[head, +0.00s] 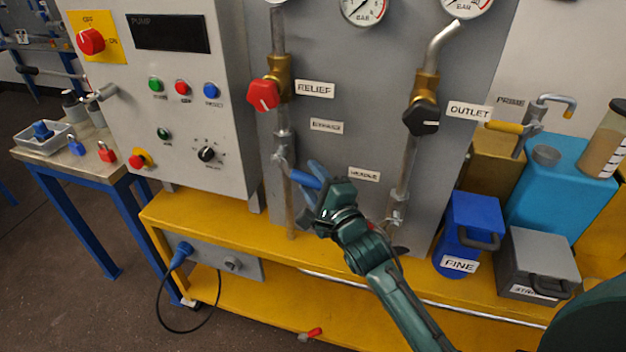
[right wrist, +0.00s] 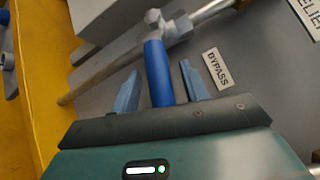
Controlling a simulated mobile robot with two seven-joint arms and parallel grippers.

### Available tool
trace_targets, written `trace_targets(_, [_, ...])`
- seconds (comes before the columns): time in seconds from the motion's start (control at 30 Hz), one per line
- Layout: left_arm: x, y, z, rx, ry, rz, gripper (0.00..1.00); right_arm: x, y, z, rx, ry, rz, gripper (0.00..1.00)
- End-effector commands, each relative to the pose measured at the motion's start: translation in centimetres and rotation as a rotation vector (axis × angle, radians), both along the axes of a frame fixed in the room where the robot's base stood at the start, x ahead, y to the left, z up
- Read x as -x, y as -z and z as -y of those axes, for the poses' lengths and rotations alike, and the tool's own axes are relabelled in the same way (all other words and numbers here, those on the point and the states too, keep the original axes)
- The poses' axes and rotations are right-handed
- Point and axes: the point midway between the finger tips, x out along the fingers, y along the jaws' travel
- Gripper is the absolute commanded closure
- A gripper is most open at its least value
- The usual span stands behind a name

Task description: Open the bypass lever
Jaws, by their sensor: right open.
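The bypass lever has a blue handle (head: 304,180) fixed to a valve on the grey pipe under the red relief knob (head: 263,95). In the right wrist view, the blue handle (right wrist: 158,75) points from the valve body (right wrist: 170,28) towards my palm. My right gripper (head: 309,192) is open around the handle. In the right wrist view, its two fingers stand on either side of the handle, with a visible gap at each side. The BYPASS label (right wrist: 217,68) is right of the fingers there. My left gripper is not in view.
A black outlet knob (head: 421,117) sits on the right pipe. A yellow ledge (head: 200,215) runs below the panel. A blue FINE container (head: 470,225) and a grey box (head: 537,260) stand at the right. The control cabinet (head: 185,110) is at the left.

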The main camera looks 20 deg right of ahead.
Motion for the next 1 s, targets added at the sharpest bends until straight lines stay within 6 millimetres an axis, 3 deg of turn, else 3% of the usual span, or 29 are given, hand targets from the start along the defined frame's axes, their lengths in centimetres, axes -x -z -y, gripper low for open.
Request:
trace_targets(0.3, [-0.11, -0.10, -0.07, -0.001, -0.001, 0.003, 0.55, -0.26, 0.01, -0.06, 0.000, 0.000, 0.000, 0.55])
trace_targets(0.83, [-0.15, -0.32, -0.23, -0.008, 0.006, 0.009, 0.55, -0.23, 0.02, -0.06, 0.000, 0.000, 0.000, 0.98])
trace_targets(1.0, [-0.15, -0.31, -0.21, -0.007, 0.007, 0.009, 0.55, -0.22, 0.02, -0.06, 0.000, 0.000, 0.000, 1.00])
